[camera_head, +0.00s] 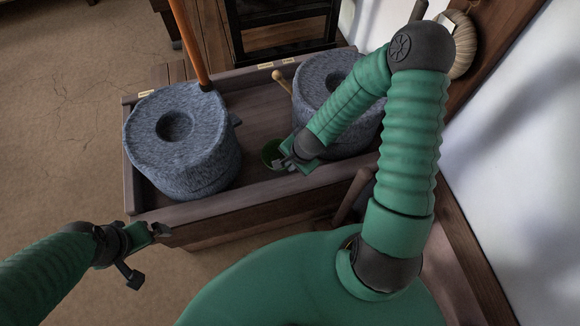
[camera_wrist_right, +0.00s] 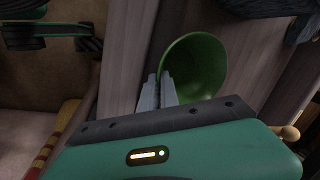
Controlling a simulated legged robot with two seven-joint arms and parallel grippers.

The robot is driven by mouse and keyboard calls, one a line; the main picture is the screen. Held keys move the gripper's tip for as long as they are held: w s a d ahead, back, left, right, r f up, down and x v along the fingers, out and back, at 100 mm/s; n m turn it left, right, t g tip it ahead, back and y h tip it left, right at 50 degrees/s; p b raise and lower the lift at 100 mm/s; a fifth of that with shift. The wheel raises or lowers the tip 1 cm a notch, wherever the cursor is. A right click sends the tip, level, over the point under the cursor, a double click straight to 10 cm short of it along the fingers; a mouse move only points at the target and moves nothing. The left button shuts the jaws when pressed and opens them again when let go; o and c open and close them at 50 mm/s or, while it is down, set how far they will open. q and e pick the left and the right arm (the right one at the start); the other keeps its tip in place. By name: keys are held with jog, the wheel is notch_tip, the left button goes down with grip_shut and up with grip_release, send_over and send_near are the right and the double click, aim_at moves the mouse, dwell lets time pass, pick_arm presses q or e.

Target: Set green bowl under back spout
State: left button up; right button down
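The green bowl (camera_head: 268,150) is small and round. It is in the wooden trough between the two stone querns, partly hidden by my right gripper (camera_head: 284,165). In the right wrist view the bowl (camera_wrist_right: 205,65) is tilted, its inside showing. The right gripper's fingers (camera_wrist_right: 160,90) are close together at its near rim, one on each side of the wall. A small stone spout (camera_head: 236,119) juts from the right side of the left quern (camera_head: 178,155). The other quern's spout is not visible. My left gripper (camera_head: 160,231) is empty, outside the trough; its finger gap is unclear.
The right quern (camera_head: 315,75) has a wooden handle (camera_head: 282,77) and is partly hidden by my right arm. A orange-brown pole (camera_head: 188,40) rises from the left quern. The trough's front wall (camera_head: 240,194) is a raised edge. A white wall (camera_head: 520,150) bounds the right side.

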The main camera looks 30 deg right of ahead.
jog(key=shift+d+f, duration=0.3)
jog(key=shift+d, duration=0.05)
jog(key=c, duration=2)
grip_release()
jog(key=shift+a, duration=0.35)
jog(key=shift+o, duration=0.5)
jog(key=shift+a+r, duration=0.1)
jog(key=shift+a, duration=0.1)
jog(key=shift+d, duration=0.15)
jog(key=shift+d+r+p, duration=0.15)
jog(key=shift+r+p, duration=0.1)
jog(key=shift+p, duration=0.1)
pick_arm(q)
jog(key=p+v, duration=0.2)
jog(key=w+p+v, duration=0.1)
jog(key=p+v, duration=0.2)
jog(key=shift+d+r, duration=0.2)
jog(key=shift+r, duration=0.1)
pick_arm(e)
jog(key=s+a+r+n, duration=0.1)
jog(key=s+r+n, duration=0.2)
jog(key=r+n, duration=0.4)
jog(key=s+a+r+n, duration=0.2)
jog(key=r+n, duration=0.6)
jog(key=r, duration=0.6)
jog(key=shift+s+a+r+g+h, duration=0.2)
jog(key=shift+s+a+g+h, duration=0.15)
jog(key=shift+s, duration=0.45)
